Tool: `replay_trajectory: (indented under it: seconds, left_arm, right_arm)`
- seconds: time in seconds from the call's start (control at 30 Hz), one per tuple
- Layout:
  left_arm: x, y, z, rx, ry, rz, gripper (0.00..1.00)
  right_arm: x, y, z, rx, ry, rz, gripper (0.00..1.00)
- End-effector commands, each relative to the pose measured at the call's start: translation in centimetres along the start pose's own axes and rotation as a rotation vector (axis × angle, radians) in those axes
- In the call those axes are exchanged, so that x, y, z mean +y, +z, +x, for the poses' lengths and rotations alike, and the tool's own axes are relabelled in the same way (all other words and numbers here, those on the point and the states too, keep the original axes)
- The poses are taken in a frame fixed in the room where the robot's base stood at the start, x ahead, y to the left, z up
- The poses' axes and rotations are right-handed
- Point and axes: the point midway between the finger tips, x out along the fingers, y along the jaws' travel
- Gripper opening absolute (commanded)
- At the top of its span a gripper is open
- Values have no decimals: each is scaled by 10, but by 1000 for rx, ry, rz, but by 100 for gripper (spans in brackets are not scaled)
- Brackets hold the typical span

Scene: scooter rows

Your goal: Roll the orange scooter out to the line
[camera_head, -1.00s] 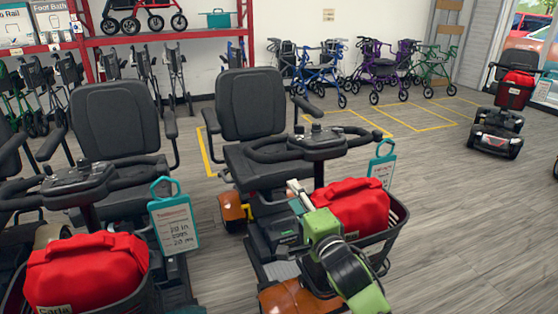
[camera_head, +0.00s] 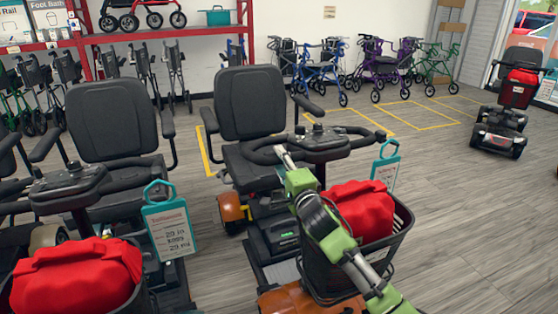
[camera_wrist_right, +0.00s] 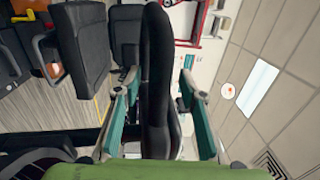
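The orange scooter (camera_head: 290,300) stands in the middle of the head view, with a black seat (camera_head: 249,103), an orange rear fender (camera_head: 232,207) and a front basket (camera_head: 372,262) holding a red bag (camera_head: 362,210). My right gripper (camera_head: 284,158) is at the near left part of its black looped handlebar (camera_head: 262,154). In the right wrist view the teal-padded fingers (camera_wrist_right: 160,100) are spread apart, with the black bar (camera_wrist_right: 157,60) between them. Contact cannot be told. Yellow floor lines (camera_head: 400,118) lie behind to the right. My left gripper is not in view.
Another scooter with a red bag (camera_head: 78,275) and teal tag (camera_head: 170,222) stands close on the left. A red and black scooter (camera_head: 502,115) stands far right. Rollators (camera_head: 325,72) line the back wall. Grey floor (camera_head: 470,220) is free on the right.

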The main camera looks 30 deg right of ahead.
Motion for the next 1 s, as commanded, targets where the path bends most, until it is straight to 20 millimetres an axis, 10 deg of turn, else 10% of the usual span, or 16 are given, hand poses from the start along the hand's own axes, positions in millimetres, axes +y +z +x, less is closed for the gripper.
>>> replay_trajectory:
  seconds: [0.47, 0.63, 1.0]
  left_arm:
    - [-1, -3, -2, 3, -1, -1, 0]
    - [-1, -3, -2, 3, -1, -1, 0]
    - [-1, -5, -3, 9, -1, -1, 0]
  right_arm:
    - [0, 0, 17, -1, 0, 0, 38]
    - [0, 0, 17, 0, 0, -1, 1]
    - [2, 0, 20, 1, 4, 0, 0]
